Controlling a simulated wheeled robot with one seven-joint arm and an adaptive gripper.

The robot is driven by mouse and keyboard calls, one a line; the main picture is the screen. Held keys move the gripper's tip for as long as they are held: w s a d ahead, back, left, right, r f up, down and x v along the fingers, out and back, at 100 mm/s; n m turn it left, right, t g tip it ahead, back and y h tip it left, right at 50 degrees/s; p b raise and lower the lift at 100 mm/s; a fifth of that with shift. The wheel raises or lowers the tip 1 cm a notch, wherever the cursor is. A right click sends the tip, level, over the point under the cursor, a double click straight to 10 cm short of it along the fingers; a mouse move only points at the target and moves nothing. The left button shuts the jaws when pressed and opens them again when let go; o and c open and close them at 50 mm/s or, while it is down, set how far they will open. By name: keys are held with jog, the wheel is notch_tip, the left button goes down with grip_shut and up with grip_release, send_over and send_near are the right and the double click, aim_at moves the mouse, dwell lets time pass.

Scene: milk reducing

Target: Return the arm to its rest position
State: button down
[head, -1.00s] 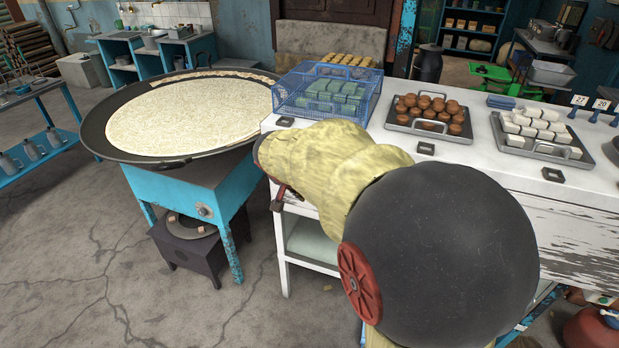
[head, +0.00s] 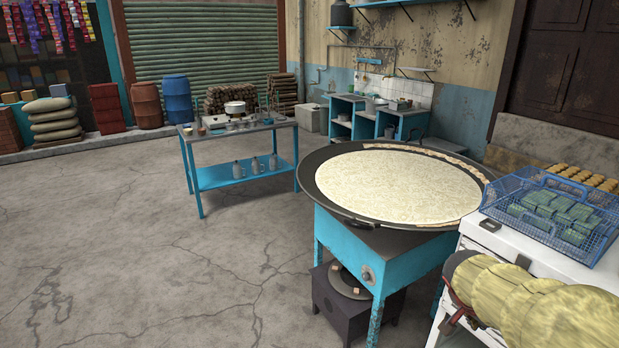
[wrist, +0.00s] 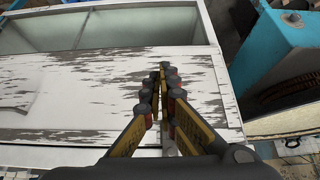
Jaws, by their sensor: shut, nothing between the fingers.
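My gripper (wrist: 160,98) shows in the wrist view with its two yellow and dark fingers closed together and nothing between them. It is in front of the peeling white side of the counter (wrist: 60,75), apart from or near it; I cannot tell the gap. In the head view my arm, in a pale yellow cover, is at the lower right beside the white counter (head: 478,235).
A wide black pan (head: 325,205) with pale milk (head: 400,185) sits on a blue stand (head: 390,268). A blue basket (head: 600,240) of green packets is on the counter. A blue table (head: 233,176) stands behind. The floor at left is clear.

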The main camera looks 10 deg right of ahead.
jog(key=s+a+f+n+y, duration=0.1)
jog(key=s+a+n+y, duration=0.1)
jog(key=s+a+n, duration=0.6)
jog(key=s+a+r+n+t+y+p, duration=0.1)
jog(key=a+r+n+y, duration=0.1)
jog(key=a, duration=0.8)
jog(key=s+a+r+n+t+y+p, duration=0.1)
jog(key=s+a+r+n+t+y, duration=0.1)
jog(key=a+r+n, duration=0.2)
jog(key=a+r, duration=0.3)
jog(key=a, duration=0.4)
jog(key=shift+s+a+r, duration=0.2)
jog(key=shift+a+r, duration=0.05)
jog(key=shift+r, duration=0.05)
